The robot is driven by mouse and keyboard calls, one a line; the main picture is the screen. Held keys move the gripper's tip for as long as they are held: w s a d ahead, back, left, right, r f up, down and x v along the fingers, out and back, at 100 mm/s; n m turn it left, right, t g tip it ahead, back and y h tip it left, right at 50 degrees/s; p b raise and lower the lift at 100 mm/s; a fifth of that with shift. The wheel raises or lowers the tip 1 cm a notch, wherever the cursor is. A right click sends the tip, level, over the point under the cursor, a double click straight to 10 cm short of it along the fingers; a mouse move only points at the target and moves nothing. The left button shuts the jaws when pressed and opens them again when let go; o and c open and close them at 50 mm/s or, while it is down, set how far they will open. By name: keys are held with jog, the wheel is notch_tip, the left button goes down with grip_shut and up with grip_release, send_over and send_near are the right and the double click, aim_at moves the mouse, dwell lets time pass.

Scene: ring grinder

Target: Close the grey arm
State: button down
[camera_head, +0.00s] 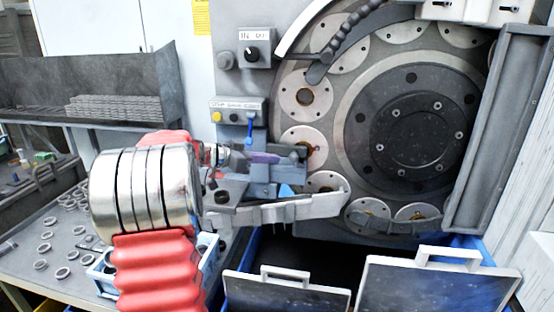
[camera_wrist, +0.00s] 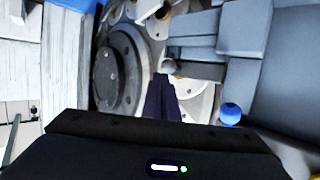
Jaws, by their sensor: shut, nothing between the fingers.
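A long light-grey arm (camera_head: 295,208) runs across the front of the ring grinder, below my gripper, toward the lower edge of the round disc (camera_head: 418,130). My gripper (camera_head: 270,158) is shut and empty, with its dark purple fingers beside a grey block mechanism (camera_head: 290,170) at the disc's left rim. The light-grey arm is not clearly seen in the wrist view.
A small blue lever (camera_head: 250,130) and a button panel (camera_head: 237,110) are just above my gripper. A blue round knob (camera_wrist: 230,114) is close in the wrist view. Two dark panels with grey handles (camera_head: 440,285) stand below. A table with loose rings (camera_head: 60,235) is at left.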

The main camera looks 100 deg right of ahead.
jog(key=a+v, duration=0.1)
jog(key=v, duration=0.6)
jog(key=shift+a+r+n, duration=0.1)
jog(key=shift+n, duration=0.2)
dwell(0.5)
